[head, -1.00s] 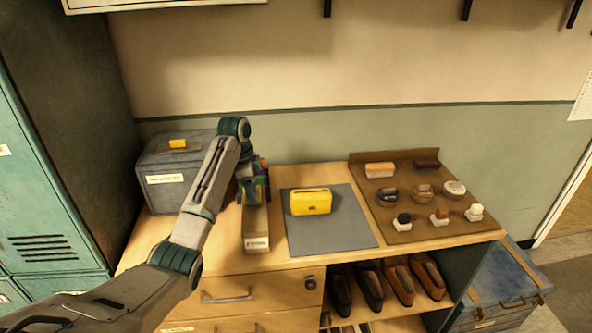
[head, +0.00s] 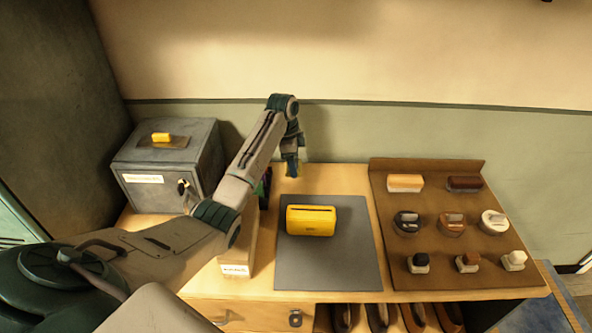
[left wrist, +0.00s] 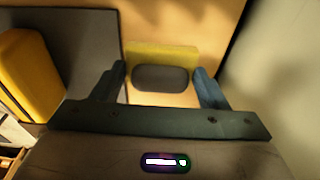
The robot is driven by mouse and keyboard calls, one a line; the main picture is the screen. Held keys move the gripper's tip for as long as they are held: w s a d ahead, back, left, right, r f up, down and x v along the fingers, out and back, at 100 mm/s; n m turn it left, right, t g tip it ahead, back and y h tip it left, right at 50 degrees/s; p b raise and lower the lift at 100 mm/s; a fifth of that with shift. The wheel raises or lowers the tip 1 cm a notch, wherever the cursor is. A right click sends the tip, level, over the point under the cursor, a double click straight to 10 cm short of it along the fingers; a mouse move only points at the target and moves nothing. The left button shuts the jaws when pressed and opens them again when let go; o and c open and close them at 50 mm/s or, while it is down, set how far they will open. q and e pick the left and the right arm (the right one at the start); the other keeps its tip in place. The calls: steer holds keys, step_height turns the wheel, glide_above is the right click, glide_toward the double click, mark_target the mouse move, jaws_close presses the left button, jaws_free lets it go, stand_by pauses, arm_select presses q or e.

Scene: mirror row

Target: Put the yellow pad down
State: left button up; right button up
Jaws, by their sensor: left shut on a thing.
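My left gripper (head: 291,168) is over the back of the wooden table, behind the grey mat. In the left wrist view its two fingers (left wrist: 160,86) are shut on the yellow pad (left wrist: 160,53), which has a dark oval patch on the side facing the camera. My right gripper is not in view.
A yellow slotted block (head: 311,229) stands on the grey mat (head: 325,270). A brown board (head: 440,270) with several brushes and pads is at right. A grey box (head: 195,160) with a yellow piece on top is at left. Bare wood (head: 335,175) lies behind the mat.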

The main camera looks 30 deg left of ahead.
mark_target(294, 182)
arm_select(q)
steer(key=shift+f, duration=0.5)
steer(key=f, duration=0.1)
steer(key=f+p, duration=0.1)
steer(key=f, duration=0.2)
steer(key=shift+w+f, duration=0.15)
steer(key=shift+w, duration=0.1)
steer(key=shift+f, duration=0.1)
steer(key=shift+s, duration=0.1)
steer(key=o, duration=0.9)
steer(key=shift+f, duration=0.1)
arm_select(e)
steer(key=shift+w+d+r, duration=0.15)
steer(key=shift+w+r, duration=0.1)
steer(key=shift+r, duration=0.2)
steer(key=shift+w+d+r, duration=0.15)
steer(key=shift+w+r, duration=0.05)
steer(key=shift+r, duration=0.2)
